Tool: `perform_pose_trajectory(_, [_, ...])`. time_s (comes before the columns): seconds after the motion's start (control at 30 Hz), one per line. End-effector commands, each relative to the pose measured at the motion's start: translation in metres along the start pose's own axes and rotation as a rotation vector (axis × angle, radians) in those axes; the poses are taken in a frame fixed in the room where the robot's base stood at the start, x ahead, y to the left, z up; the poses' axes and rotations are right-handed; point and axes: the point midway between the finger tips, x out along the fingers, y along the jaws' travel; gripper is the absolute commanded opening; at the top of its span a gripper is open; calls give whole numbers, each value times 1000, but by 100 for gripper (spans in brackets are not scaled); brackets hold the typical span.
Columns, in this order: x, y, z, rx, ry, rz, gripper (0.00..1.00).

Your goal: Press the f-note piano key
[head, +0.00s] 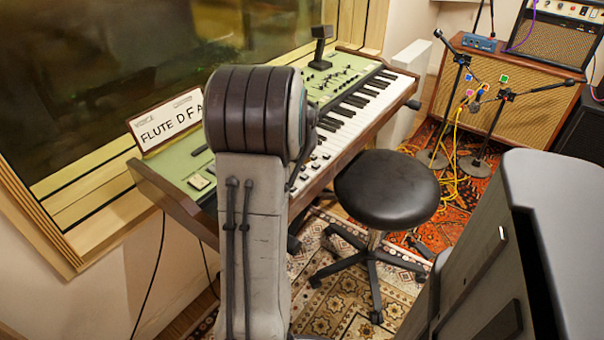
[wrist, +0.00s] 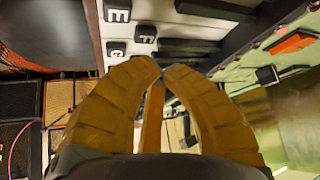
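The keyboard (head: 338,137) stands along the window in the head view, with white and black keys. My arm hides part of its near end, and my gripper is hidden in that view. In the wrist view, the F key label (wrist: 145,34) is a dark square with a white letter. An E label (wrist: 117,12) is above left of it, and another lettered label (wrist: 116,48) is below left, likely a G. My gripper (wrist: 162,67) has tan fingers whose tips meet, with nothing visible between them. The tips appear just below the F label; contact with a key cannot be told.
A black round stool (head: 387,190) stands in front of the keyboard. A sign (head: 166,120) reading "FLUTE DFA..." stands on its near left. Microphone stands (head: 478,165) and amplifiers (head: 515,95) are at the back right. Patterned rugs cover the floor.

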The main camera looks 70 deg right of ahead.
Motion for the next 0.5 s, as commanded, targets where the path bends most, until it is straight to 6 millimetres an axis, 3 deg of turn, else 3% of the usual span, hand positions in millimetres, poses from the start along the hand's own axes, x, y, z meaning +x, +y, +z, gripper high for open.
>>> perform_pose_trajectory(0.43, [5, 0, 3, 0, 1, 0, 0])
perform_pose_trajectory(0.47, [5, 0, 3, 0, 0, 0, 6])
perform_pose_trajectory(0.5, [5, 0, 3, 0, 0, 0, 2])
